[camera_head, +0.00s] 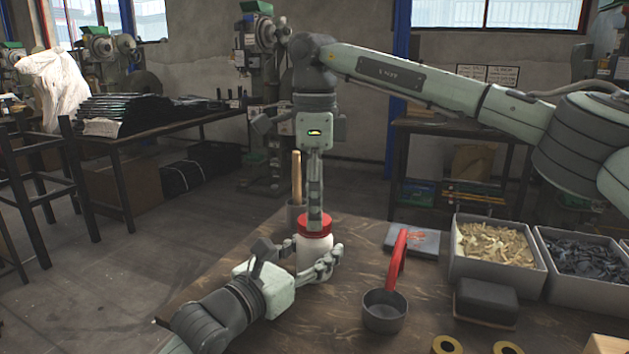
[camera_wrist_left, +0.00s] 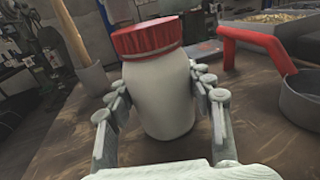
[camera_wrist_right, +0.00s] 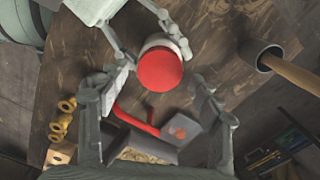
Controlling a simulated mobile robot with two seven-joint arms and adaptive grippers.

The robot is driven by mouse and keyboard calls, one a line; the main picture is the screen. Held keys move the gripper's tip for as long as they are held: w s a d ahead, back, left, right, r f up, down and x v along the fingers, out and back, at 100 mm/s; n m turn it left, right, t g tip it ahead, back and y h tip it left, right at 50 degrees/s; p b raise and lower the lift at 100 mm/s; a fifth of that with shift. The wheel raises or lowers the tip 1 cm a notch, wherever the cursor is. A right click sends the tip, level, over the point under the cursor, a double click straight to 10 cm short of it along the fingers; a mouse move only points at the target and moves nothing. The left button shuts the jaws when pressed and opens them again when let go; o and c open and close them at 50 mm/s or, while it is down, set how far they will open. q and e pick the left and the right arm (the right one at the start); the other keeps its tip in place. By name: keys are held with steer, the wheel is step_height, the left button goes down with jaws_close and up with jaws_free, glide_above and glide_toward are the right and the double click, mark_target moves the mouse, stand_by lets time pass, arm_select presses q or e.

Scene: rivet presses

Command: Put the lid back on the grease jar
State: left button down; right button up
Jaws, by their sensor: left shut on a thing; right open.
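The grease jar (camera_head: 312,252) is white and stands upright on the wooden table. My left gripper (camera_wrist_left: 160,92) is shut around its body, one finger on each side. The red lid (camera_head: 315,228) sits on top of the jar and also shows in the left wrist view (camera_wrist_left: 147,38). Whether it is screwed tight cannot be told. My right gripper (camera_head: 317,208) points straight down over the lid. In the right wrist view the round lid (camera_wrist_right: 159,70) lies between its open fingers, with a white edge of the jar showing past the lid.
A grey pot (camera_head: 385,312) with a red handle stands right of the jar. A wooden-handled tool (camera_head: 296,175) stands in a holder behind it. Bins of tan pieces (camera_head: 495,248) and dark pieces (camera_head: 585,258), a black block (camera_head: 486,300) and yellow rings (camera_head: 446,345) fill the right side.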

steer(key=shift+f, duration=0.8)
steer(key=shift+c, duration=0.4)
steer(key=c, duration=1.1)
steer(key=shift+m, duration=0.8)
steer(key=shift+c, duration=0.2)
steer(key=o, duration=1.4)
steer(key=shift+c, duration=0.2)
step_height(320, 180, up, 12)
